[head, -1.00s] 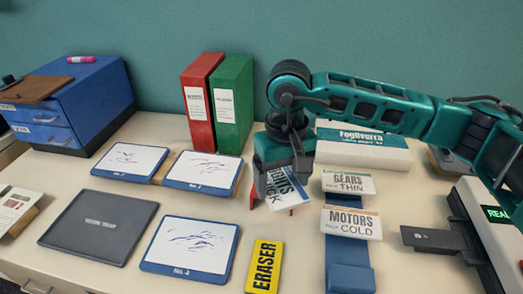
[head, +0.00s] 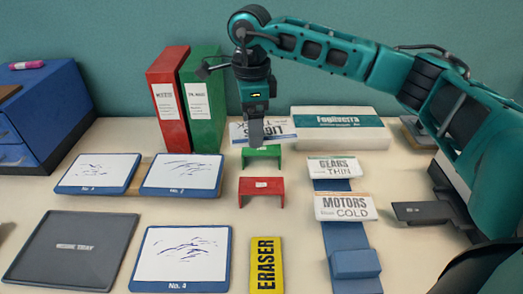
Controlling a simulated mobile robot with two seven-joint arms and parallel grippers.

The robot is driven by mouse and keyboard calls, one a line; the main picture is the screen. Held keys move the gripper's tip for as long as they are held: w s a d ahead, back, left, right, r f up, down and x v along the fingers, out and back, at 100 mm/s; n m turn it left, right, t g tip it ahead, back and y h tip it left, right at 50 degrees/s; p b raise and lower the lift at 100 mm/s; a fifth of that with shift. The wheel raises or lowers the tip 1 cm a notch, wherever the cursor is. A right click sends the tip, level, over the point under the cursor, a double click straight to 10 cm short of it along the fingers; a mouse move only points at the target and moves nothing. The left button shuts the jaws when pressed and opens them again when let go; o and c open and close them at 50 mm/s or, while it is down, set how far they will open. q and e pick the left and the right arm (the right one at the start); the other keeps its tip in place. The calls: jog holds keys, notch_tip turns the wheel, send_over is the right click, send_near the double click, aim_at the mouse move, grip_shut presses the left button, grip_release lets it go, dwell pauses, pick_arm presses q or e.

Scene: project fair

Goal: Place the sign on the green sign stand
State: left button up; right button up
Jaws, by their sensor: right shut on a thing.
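My right gripper (head: 257,130) points down, shut on a white sign (head: 286,127) with a blue edge and dark lettering. The fingers hide the middle of the sign, so its words are only partly readable. The green sign stand (head: 262,152), a small bracket on the table, is just below the fingers. The sign shows just above and behind the stand; I cannot tell whether they touch. A red stand (head: 261,187) sits in front of the green one, empty. My left gripper is not in view.
Red (head: 167,105) and green binders (head: 203,108) stand at the back left. A white box (head: 340,130) lies back right. GEARS (head: 334,167) and MOTORS signs (head: 345,206) stand on the right. An eraser (head: 266,264), whiteboards (head: 182,258) and a dark tray (head: 68,250) lie in front.

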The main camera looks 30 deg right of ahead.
jog(key=d+m, duration=0.1)
jog(key=m, duration=0.2)
jog(key=w+d+r+m, duration=0.1)
jog(key=m, duration=0.2)
jog(key=w+d+m+b, duration=0.1)
jog(key=m, duration=0.2)
jog(key=shift+w+r+m, duration=0.25)
jog(key=shift+m, duration=0.15)
jog(key=w+d+r+m, duration=0.1)
jog(key=d+m, duration=0.1)
jog(key=m, duration=0.6)
notch_tip(320, 180, up, 4)
jog(key=m+b, duration=0.3)
jog(key=m, duration=1.7)
send_over(280, 149)
notch_tip(280, 149, down, 14)
jog(key=shift+w+f+b, duration=0.1)
jog(key=shift+b, duration=0.9)
jog(key=shift+f, duration=0.55)
notch_tip(280, 149, down, 4)
jog(key=shift+d+f+b, duration=0.1)
jog(key=shift+b, duration=0.3)
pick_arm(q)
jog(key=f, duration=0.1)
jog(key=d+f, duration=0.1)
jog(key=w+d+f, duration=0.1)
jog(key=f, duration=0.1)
